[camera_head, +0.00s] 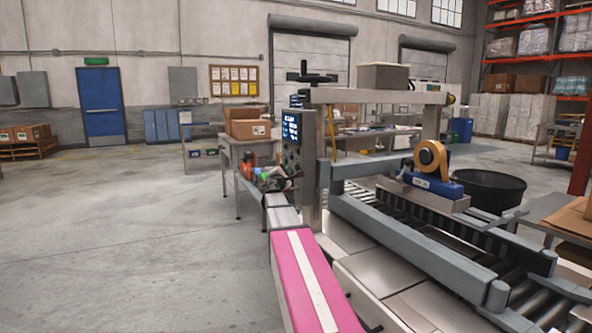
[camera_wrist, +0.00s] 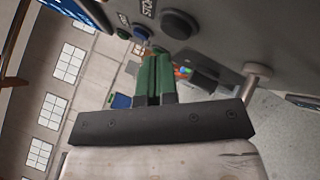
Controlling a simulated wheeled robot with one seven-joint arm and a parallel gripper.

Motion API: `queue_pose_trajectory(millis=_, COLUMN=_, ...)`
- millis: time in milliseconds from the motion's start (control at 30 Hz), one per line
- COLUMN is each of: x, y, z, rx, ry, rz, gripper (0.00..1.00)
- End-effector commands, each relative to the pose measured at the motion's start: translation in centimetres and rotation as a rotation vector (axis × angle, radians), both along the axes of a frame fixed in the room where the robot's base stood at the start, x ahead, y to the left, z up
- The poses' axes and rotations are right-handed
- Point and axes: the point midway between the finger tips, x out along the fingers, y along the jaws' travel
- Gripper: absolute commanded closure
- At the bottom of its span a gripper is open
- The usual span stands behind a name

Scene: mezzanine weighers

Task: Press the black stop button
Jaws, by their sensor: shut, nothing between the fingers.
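The control panel (camera_head: 291,141) stands upright on the post of the conveyor machine, with a lit screen at its top. In the wrist view the panel face fills the top and upper right. A large round black button (camera_wrist: 180,23) sits there next to a partly cut-off printed label, probably the stop button.
A metal handle or rod (camera_wrist: 254,82) sticks out from the panel side in the wrist view. The roller conveyor (camera_head: 430,230) with a tape head (camera_head: 432,160) lies right of my arm. A table with cartons (camera_head: 246,122) stands behind. Floor to the left is clear.

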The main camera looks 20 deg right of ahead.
Motion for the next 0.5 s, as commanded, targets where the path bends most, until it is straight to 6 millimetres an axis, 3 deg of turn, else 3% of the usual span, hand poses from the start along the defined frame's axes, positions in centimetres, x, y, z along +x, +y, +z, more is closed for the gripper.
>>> queue_pose_trajectory(millis=500, x=-0.1, y=4.1, z=0.0, rx=0.000, ry=0.000, rz=0.002, gripper=1.00)
